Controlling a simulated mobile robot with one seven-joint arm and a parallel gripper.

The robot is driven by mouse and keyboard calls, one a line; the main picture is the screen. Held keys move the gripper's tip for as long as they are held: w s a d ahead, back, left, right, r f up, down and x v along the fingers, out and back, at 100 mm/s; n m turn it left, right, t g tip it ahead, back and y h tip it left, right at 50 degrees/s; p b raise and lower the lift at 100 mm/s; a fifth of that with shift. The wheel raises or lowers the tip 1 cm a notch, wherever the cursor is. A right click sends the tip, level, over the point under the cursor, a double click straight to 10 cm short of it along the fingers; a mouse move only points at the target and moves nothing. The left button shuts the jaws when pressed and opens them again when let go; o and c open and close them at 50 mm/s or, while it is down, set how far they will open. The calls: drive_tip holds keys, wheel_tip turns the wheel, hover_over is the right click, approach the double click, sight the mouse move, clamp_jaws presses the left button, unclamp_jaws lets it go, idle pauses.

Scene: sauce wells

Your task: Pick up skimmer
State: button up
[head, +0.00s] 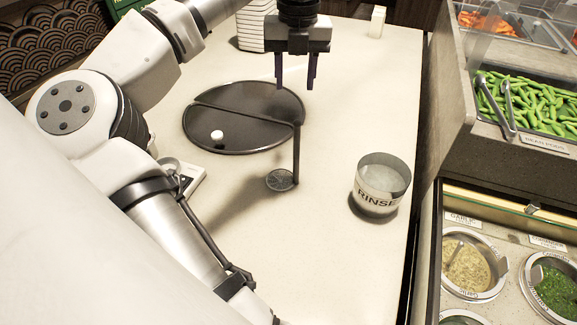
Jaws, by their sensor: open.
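The skimmer has a round grey mesh disc (280,180) and a thin dark handle (297,155). The disc is on the pale counter, just below the right part of the black round tray. The handle runs up in the picture from beside the disc to the tray's right rim; I cannot tell whether it stands upright or lies flat. My gripper (296,86) points down above the counter, its two dark fingers apart and empty. It shows above the handle's upper end in the picture, apart from the skimmer.
The black tray (240,143), split by a dark bar, holds a small white piece (217,135). A metal cup marked RINSE (380,198) stands to the right. Food bins with bean pods (530,105) and sauce wells (470,270) line the right side. Counter in front is clear.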

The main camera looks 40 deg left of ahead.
sight(297, 120)
drive_tip(key=f+p, duration=0.1)
drive_tip(key=f, duration=0.2)
drive_tip(key=f+p, duration=0.1)
drive_tip(key=f, duration=0.3)
drive_tip(key=d+f+p, duration=0.1)
drive_tip(key=f, duration=0.3)
drive_tip(key=shift+s+d+f, duration=0.1)
drive_tip(key=shift+s+f, duration=0.15)
drive_tip(key=shift+s, duration=0.1)
drive_tip(key=shift+f, duration=0.4)
clamp_jaws()
